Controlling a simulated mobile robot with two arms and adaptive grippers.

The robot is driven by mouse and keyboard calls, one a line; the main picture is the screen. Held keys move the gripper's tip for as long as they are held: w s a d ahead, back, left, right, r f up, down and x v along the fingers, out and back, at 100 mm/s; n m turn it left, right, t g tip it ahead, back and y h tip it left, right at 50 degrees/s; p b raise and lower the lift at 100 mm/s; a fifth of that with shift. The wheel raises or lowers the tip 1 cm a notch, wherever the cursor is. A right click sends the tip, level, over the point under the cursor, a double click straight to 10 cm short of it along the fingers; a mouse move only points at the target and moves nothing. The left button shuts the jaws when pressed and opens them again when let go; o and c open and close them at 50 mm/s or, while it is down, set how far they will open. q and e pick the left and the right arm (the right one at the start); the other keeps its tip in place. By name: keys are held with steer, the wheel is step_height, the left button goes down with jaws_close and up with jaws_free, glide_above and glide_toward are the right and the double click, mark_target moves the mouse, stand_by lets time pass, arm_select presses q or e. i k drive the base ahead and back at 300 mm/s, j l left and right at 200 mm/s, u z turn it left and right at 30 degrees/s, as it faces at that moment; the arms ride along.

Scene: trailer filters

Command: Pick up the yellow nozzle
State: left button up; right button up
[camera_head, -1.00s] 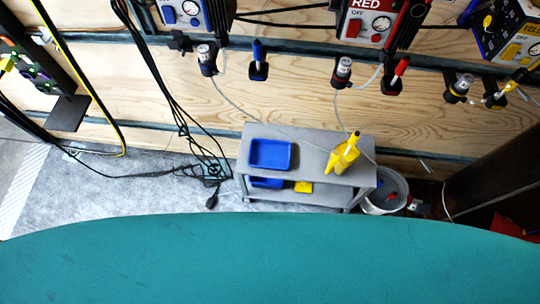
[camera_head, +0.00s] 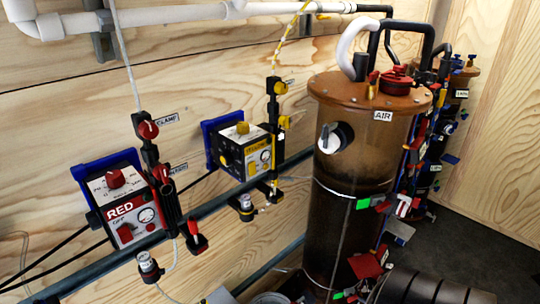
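The yellow nozzle is almost wholly out of view. Neither of my grippers is in view.
A tall brown cylinder labelled AIR (camera_head: 352,190) stands right of centre, with valves and red tags along its right side. A ribbed dark cylinder (camera_head: 430,288) lies at the bottom right. White pipes (camera_head: 170,22) run along the top. Dark floor (camera_head: 480,255) shows at the right.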

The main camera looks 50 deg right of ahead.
mark_target(276, 181)
steer(key=z, duration=1.55)
